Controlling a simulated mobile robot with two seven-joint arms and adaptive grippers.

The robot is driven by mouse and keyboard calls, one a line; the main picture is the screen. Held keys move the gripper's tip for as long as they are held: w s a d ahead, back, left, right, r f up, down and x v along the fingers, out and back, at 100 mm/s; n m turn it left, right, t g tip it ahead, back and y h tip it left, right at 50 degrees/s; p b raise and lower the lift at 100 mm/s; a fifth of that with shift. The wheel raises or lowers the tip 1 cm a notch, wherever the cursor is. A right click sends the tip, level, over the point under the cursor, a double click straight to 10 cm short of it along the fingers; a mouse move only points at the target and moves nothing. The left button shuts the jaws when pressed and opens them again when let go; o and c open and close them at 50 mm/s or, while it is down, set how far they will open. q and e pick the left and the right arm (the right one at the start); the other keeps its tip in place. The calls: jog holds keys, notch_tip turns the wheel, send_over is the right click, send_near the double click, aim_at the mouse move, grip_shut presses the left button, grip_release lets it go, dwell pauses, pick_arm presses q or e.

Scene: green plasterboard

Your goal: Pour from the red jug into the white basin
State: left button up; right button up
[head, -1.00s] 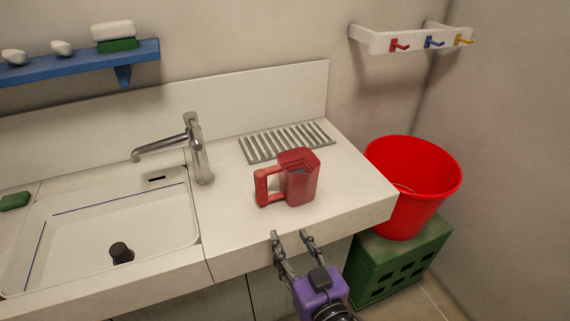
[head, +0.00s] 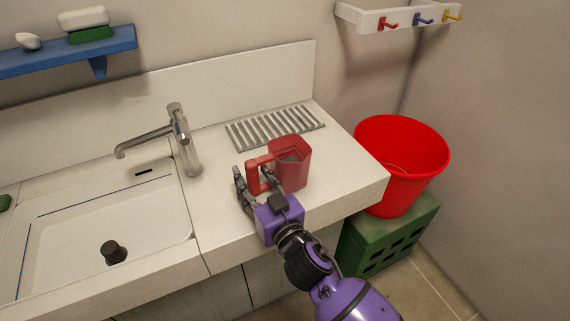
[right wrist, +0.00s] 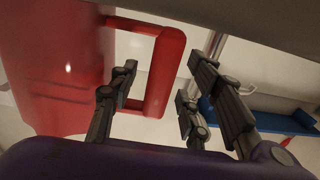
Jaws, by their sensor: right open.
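The red jug (head: 292,164) stands upright on the white counter, its handle (head: 254,177) toward the left. My right gripper (head: 254,177) is open at the handle, one finger on each side of it in the head view. In the right wrist view the jug (right wrist: 60,75) fills the left, and its handle (right wrist: 172,70) reaches between the fingers of the gripper (right wrist: 160,90). I cannot tell whether the fingers touch it. The white basin (head: 75,240) is sunk in the counter at the left, with a dark plug (head: 113,252) in it. My left gripper is not in view.
A metal tap (head: 180,140) stands between basin and jug, its spout over the basin. A slatted rack (head: 275,127) lies behind the jug. A red bucket (head: 385,190) sits on a green crate (head: 375,247) at the right. A blue shelf (head: 60,52) and a hook rail (head: 365,18) are on the walls.

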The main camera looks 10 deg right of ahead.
jog(key=shift+w, duration=0.2)
jog(key=shift+s, duration=0.1)
jog(key=shift+c, duration=1)
grip_shut()
jog(key=shift+r, duration=0.15)
